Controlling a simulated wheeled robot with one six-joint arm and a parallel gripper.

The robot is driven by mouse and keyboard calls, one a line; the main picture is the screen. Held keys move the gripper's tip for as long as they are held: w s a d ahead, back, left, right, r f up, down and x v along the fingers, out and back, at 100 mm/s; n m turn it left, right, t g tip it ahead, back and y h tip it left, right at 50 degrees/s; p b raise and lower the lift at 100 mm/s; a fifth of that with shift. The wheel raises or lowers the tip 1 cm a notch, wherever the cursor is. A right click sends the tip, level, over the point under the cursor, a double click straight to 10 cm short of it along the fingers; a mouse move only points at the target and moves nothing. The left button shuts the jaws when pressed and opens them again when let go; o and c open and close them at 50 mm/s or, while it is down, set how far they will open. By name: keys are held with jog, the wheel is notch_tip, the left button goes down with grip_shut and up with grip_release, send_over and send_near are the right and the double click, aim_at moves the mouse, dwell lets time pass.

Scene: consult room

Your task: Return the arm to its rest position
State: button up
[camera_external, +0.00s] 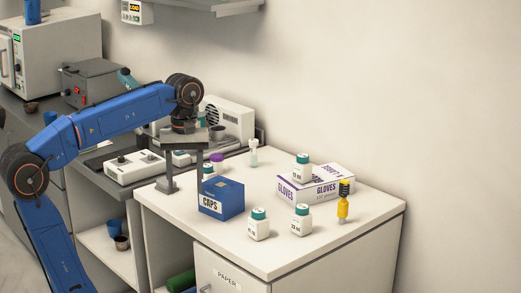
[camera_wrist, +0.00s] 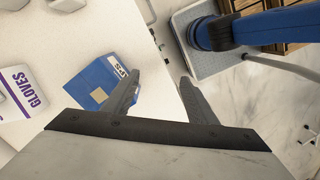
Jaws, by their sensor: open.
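My blue arm reaches across from the left in the external view and bends down at the wrist. My gripper (camera_external: 182,176) points down above the left part of the white table (camera_external: 270,262), behind and left of a blue CAPS box (camera_external: 221,201). Its two fingers are apart with nothing between them. In the wrist view my gripper (camera_wrist: 160,79) is also open and empty. The CAPS box (camera_wrist: 97,82) shows there beside the left finger, which covers part of it. I cannot tell how far above the surface the fingertips are.
A purple-capped bottle (camera_external: 216,160) is close to my gripper. A wall shelf (camera_external: 215,6) hangs above.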

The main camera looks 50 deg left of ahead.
jog(key=s+a+f+m+t, duration=0.1)
jog(key=s+a+f+m, duration=0.25)
jog(key=s+f, duration=0.55)
notch_tip(320, 180, down, 17)
jog(key=a+m+t, duration=0.1)
jog(key=m+t, duration=0.3)
jog(key=m, duration=0.3)
jog(key=shift+s+a+m+t+y, duration=0.25)
jog(key=shift+s+m+t+y, duration=0.05)
jog(key=shift+s+m, duration=0.05)
